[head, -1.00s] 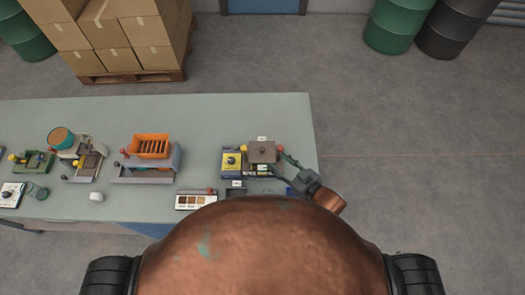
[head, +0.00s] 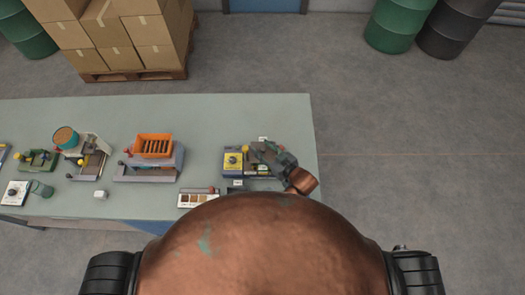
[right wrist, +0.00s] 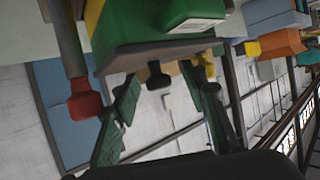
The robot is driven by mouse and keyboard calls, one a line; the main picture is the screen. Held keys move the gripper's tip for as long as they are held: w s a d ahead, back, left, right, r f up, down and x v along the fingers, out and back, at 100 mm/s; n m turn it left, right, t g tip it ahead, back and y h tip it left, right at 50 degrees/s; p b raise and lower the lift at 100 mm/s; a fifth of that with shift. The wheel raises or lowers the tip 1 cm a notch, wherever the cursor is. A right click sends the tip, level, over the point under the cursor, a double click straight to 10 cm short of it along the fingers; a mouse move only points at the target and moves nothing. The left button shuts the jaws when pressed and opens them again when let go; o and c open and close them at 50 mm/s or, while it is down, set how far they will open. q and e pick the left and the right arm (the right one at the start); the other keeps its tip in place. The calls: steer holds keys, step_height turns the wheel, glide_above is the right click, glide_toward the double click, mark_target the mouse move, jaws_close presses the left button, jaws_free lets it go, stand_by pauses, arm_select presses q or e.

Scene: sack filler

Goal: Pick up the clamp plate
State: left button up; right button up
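My right gripper (head: 268,152) is over the small machine at the right end of the table in the head view. It hides the spot where a brown square plate with a dark knob, likely the clamp plate, showed earlier. In the right wrist view the two fingers of the gripper (right wrist: 170,90) are apart. A dark knob (right wrist: 158,76) shows between them in the picture; I cannot tell whether it belongs to the clamp plate or how far away it is. A green body (right wrist: 150,28) fills the top of that view. My left gripper is not in view.
A red knob (right wrist: 84,100) is close beside one finger. An orange crate (head: 152,146) and other devices stand further left on the grey-green table (head: 220,112). The table's back strip is clear.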

steer(key=shift+c, duration=0.3)
jaws_close()
stand_by(0.5)
